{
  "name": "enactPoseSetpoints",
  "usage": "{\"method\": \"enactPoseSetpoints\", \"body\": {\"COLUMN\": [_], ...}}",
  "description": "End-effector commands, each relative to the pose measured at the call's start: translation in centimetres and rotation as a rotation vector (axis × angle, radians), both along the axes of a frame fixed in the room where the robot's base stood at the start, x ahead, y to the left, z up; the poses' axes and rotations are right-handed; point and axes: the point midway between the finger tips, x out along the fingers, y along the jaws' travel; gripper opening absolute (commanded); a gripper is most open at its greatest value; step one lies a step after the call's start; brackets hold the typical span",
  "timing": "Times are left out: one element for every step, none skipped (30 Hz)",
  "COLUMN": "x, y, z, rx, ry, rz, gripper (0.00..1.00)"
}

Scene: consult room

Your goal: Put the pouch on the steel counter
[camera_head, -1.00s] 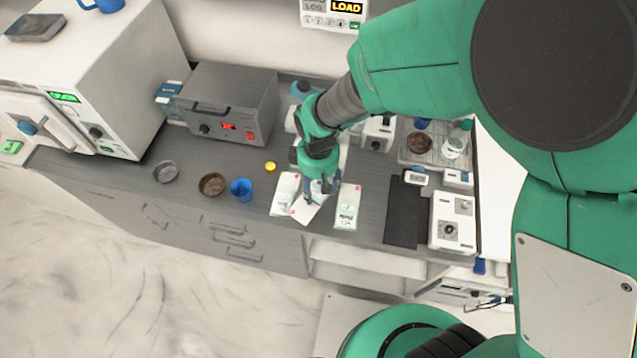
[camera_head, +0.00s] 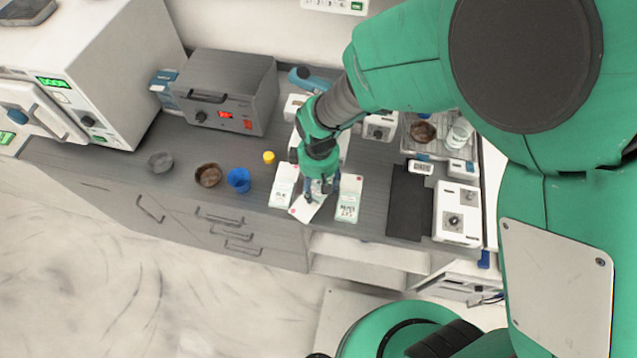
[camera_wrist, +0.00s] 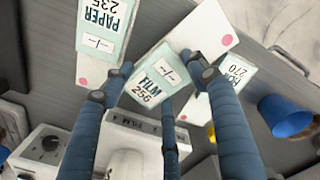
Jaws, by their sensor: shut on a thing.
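My gripper (camera_head: 318,192) is low over the grey counter (camera_head: 130,190), shut on the middle of three flat pouches. The wrist view shows its blue fingers (camera_wrist: 165,82) around this white and pale-green pouch (camera_wrist: 152,82), marked "FILM 256", with a pink dot at one corner. It also shows in the head view (camera_head: 304,211), turned at an angle between its neighbours. I cannot tell whether it touches the counter. A pouch marked "PAPER 235" (camera_wrist: 104,28) lies on one side, right in the head view (camera_head: 348,198). A pouch marked "270" (camera_wrist: 236,72) lies on the other (camera_head: 282,190).
A blue cup (camera_head: 238,180), a brown bowl (camera_head: 208,175), a grey bowl (camera_head: 160,162) and a yellow cap (camera_head: 268,157) stand left of the pouches. A dark mat (camera_head: 408,200) and a white device (camera_head: 457,212) lie right. A grey steel box (camera_head: 225,90) stands behind.

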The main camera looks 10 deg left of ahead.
Motion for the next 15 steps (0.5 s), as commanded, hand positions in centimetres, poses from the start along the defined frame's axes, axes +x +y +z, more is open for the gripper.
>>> {"method": "enactPoseSetpoints", "body": {"x": [0.00,0.00,0.00,0.00,0.00,0.00,0.00,0.00,0.00,0.00,0.00,0.00,0.00,0.00,0.00], "y": [0.00,-0.01,0.00,-0.01,-0.01,-0.01,0.00,0.00,0.00,0.00,0.00,0.00,0.00,0.00,0.00], "z": [-0.48,-0.61,-0.76,-0.86,-0.94,-1.02,-1.06,-1.09,-1.12,-1.12,-1.13,-1.12,-1.11,-1.11,-1.10], "rx": [0.000,0.000,0.000,0.000,0.000,0.000,0.000,0.000,0.000,0.000,0.000,0.000,0.000,0.000,0.000], "ry": [0.000,0.000,0.000,0.000,0.000,0.000,0.000,0.000,0.000,0.000,0.000,0.000,0.000,0.000,0.000], "rz": [0.000,0.000,0.000,0.000,0.000,0.000,0.000,0.000,0.000,0.000,0.000,0.000,0.000,0.000,0.000], "gripper": [0.38,0.38,0.38,0.38,0.38,0.38,0.38,0.38,0.38,0.38,0.38,0.38,0.38,0.38,0.38]}}
